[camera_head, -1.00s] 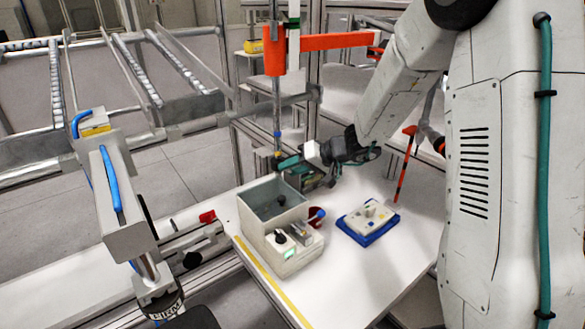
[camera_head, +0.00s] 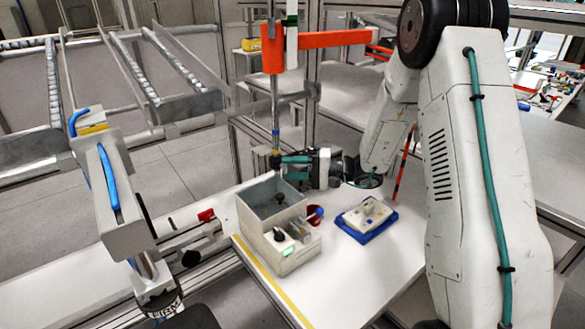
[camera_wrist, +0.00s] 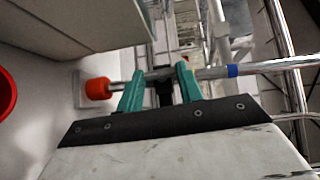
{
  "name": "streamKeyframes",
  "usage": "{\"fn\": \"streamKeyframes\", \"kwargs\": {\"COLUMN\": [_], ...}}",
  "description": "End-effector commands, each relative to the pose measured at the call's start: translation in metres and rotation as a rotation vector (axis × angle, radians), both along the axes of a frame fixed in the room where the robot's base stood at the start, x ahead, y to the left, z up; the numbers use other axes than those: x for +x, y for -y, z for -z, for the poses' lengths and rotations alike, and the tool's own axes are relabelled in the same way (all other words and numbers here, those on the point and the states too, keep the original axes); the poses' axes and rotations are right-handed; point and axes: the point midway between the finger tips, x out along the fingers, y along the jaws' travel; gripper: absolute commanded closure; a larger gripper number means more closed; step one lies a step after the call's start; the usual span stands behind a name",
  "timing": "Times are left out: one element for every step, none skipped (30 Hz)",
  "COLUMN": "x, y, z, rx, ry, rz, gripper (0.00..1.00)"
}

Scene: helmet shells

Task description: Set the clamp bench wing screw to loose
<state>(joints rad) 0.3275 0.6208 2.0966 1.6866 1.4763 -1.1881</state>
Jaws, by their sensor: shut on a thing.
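My gripper (camera_head: 284,160) is behind the grey box, at the lower part of an upright metal rod (camera_head: 275,110) below an orange arm. In the wrist view its teal fingertips (camera_wrist: 160,77) are shut on this rod (camera_wrist: 212,73), which lies across that picture. The rod has a blue band on one side of the fingers and an orange-red collar (camera_wrist: 98,88) on the other. I cannot make out a wing shape between the fingertips. A small red handle (camera_head: 206,215) shows on the metal rail at left, apart from my gripper; I cannot tell if it is a wing screw.
A grey open box (camera_head: 262,222) with a knob stands close in front of my gripper. A red cup (camera_head: 314,213) is beside it. A blue-based fixture (camera_head: 368,234) sits to the right. The orange arm (camera_head: 335,40) is overhead. The front right tabletop is clear.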

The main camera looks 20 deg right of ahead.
Motion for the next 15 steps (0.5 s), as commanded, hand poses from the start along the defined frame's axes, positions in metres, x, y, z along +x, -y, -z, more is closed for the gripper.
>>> {"fn": "streamKeyframes", "kwargs": {"x": [-0.0002, -0.0002, -0.0002, -0.0002, -0.0002, -0.0002, -0.0002, -0.0002, -0.0001, -0.0001, -0.0001, -0.0001, -0.0001, -0.0001, -0.0001], "y": [0.0005, 0.0005, 0.0005, 0.0005, 0.0005, 0.0005, 0.0004, 0.0004, 0.0005, 0.0005, 0.0005, 0.0005, 0.0005, 0.0005, 0.0005], "z": [0.0015, 0.0016, 0.0017, 0.0017, 0.0017, 0.0015, 0.0014, 0.0014, 0.0014, 0.0014, 0.0014, 0.0014, 0.0014, 0.0014, 0.0014], "rx": [0.016, 0.024, 0.034, 0.04, 0.047, 0.053, 0.057, 0.06, 0.064, 0.065, 0.067, 0.068, 0.068, 0.068, 0.068], "ry": [-0.007, -0.01, -0.013, -0.015, -0.017, -0.019, -0.019, -0.021, -0.021, -0.023, -0.023, -0.023, -0.024, -0.024, -0.024], "rz": [0.001, 0.001, 0.001, 0.001, 0.001, 0.001, 0.001, 0.001, 0.001, 0.001, 0.001, 0.001, 0.001, 0.001, 0.001], "gripper": [0.87, 0.87, 0.87, 0.87, 0.87, 0.87, 0.87, 0.87, 0.86, 0.86, 0.86, 0.86, 0.86, 0.86, 0.86]}}
